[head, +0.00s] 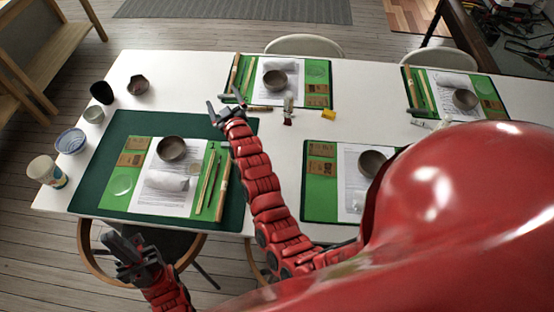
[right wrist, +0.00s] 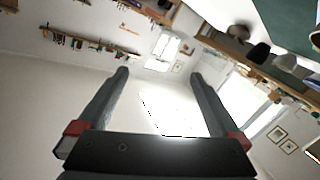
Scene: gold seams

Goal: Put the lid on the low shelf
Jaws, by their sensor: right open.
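I cannot pick out a lid for certain in either view. A wooden shelf unit (head: 45,60) stands on the floor at the upper left of the head view, with a low board near the floor. My right gripper (head: 228,106) is open over the white table, near the far edge of the dark green mat. In the right wrist view its two fingers (right wrist: 158,74) are spread with nothing between them. My left gripper (head: 122,250) is in front of the table's near edge, above a chair. I see nothing held in it, and its jaw opening is unclear.
The white table (head: 188,75) carries several green place settings with bowls, such as the near-left bowl (head: 171,149). A white tub (head: 46,171), a blue-patterned bowl (head: 71,141) and a dark cup (head: 102,93) line the left edge. A yellow block (head: 328,114) lies mid-table. Chairs surround the table.

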